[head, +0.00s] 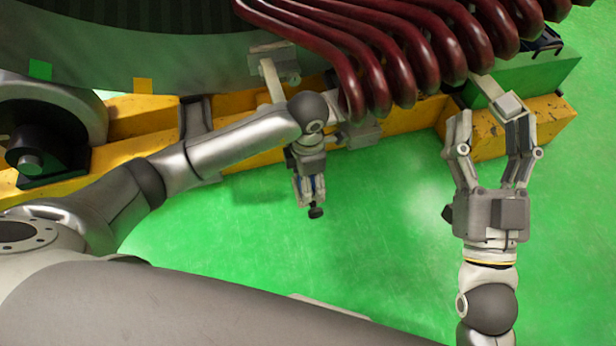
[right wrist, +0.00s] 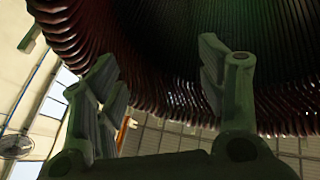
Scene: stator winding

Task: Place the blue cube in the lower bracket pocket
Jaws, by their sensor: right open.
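No blue cube can be made out clearly in either view. Thin blue slivers show at my left gripper (head: 314,207), which hangs below the coils; whether they are a cube or part of the gripper I cannot tell, nor whether its jaws are open. My right gripper (head: 490,120) is open at the right, pointing up toward the coils. In the right wrist view its two fingers (right wrist: 165,90) stand wide apart with nothing between them. Another grey bracket (head: 275,65) is at upper centre. No pocket opening is distinguishable.
Dark red coils (head: 430,45) of the stator hang across the top. A yellow beam (head: 145,115) runs beneath, with a green block (head: 535,80) at the right. The green floor (head: 380,220) between the grippers is clear. Coils also fill the top of the right wrist view (right wrist: 180,50).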

